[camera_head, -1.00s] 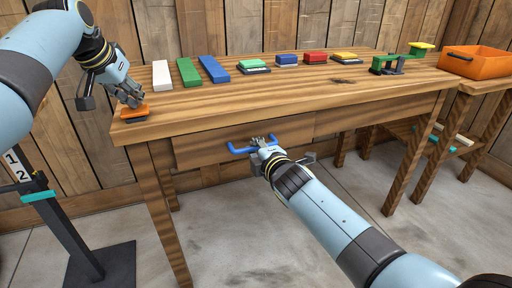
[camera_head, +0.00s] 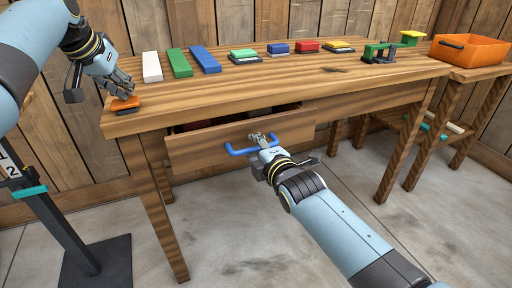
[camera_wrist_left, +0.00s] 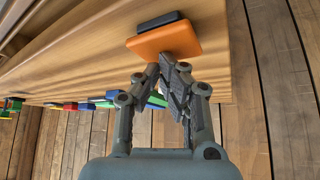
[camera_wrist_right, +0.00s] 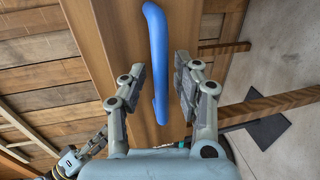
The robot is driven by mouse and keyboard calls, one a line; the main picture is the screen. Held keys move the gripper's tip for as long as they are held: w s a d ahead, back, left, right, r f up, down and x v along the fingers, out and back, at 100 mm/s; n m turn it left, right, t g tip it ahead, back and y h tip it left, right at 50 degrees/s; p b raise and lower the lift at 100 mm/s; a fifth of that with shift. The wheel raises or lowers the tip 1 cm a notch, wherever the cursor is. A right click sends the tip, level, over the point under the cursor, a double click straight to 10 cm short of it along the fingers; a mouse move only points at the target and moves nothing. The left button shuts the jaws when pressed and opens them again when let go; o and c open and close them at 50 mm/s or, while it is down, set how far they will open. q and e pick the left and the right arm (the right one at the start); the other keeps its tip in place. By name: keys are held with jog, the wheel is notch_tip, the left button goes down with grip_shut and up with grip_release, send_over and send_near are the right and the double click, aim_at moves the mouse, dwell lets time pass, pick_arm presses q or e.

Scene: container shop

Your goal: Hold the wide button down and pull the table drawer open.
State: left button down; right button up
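The wide orange button (camera_head: 125,103) sits on a dark base at the table's left front corner. My left gripper (camera_head: 122,90) is shut and empty, with its tips down at the button; the button also shows at those tips in the left wrist view (camera_wrist_left: 165,42). The table drawer (camera_head: 205,147) stands partly open, and its dark inside shows. Its blue handle (camera_head: 240,151) is on the front. My right gripper (camera_head: 260,138) is at the handle. In the right wrist view its parted fingers (camera_wrist_right: 162,75) lie on either side of the handle bar (camera_wrist_right: 158,45), with gaps visible.
The wooden table (camera_head: 300,85) carries white, green and blue blocks and several coloured pieces along its back. An orange bin (camera_head: 470,50) stands on a side table at right. A dark stand (camera_head: 95,262) is at lower left. Floor before the drawer is clear.

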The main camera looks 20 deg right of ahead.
pick_arm(q)
jog(key=shift+f, duration=0.15)
pick_arm(e)
jog(key=v, duration=1.2)
